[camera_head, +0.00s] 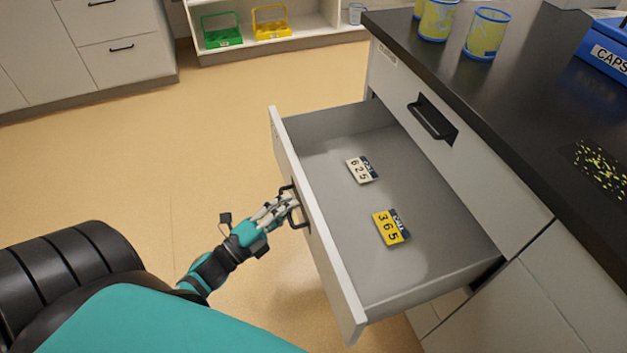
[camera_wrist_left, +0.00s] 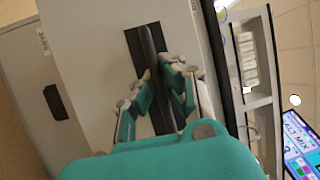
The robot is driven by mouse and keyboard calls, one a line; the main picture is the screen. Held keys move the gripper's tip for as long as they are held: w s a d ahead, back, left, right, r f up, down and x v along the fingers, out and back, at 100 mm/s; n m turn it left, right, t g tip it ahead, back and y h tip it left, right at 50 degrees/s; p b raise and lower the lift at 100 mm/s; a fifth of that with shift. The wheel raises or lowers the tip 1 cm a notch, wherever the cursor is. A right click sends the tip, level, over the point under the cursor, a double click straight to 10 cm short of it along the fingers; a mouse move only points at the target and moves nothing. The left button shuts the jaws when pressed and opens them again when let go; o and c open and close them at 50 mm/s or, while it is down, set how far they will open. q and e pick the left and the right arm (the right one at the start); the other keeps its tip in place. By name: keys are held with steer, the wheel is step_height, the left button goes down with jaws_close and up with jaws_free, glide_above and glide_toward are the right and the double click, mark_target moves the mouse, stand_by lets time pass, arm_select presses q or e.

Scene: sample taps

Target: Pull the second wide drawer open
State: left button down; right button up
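The wide drawer (camera_head: 345,290) below the counter's top drawer stands pulled far out, its grey inside showing. Its black bar handle (camera_head: 301,222) is on the white front, and it also shows in the left wrist view (camera_wrist_left: 147,45). My left gripper (camera_head: 287,205) is at this handle, in front of the drawer. In the left wrist view its fingers (camera_wrist_left: 158,88) lie on both sides of the bar, closed around it. A white card reading 625 (camera_head: 361,170) and a yellow card reading 365 (camera_head: 390,227) lie flat in the drawer. My right gripper is not in view.
The top drawer (camera_head: 465,170), with a black handle (camera_head: 433,120), is shut. The dark countertop (camera_head: 520,130) holds blue-rimmed cups (camera_head: 487,34) and a blue box (camera_head: 604,45). The floor (camera_head: 160,170) left of the drawer is clear. Green (camera_head: 221,36) and yellow (camera_head: 271,28) carriers stand on a far shelf.

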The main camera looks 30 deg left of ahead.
arm_select(q)
steer(key=shift+s+a+f, duration=0.1)
steer(key=shift+s+a, duration=0.45)
steer(key=shift+s, duration=0.25)
steer(key=shift+s+a+f, duration=0.1)
steer(key=shift+s+a, duration=0.45)
steer(key=shift+s, duration=0.2)
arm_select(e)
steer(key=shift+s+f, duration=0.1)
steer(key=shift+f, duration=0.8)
arm_select(q)
steer(key=c, duration=1.7)
jaws_free()
steer(key=shift+o, duration=0.2)
steer(key=shift+r, duration=0.1)
steer(key=v, duration=1.2)
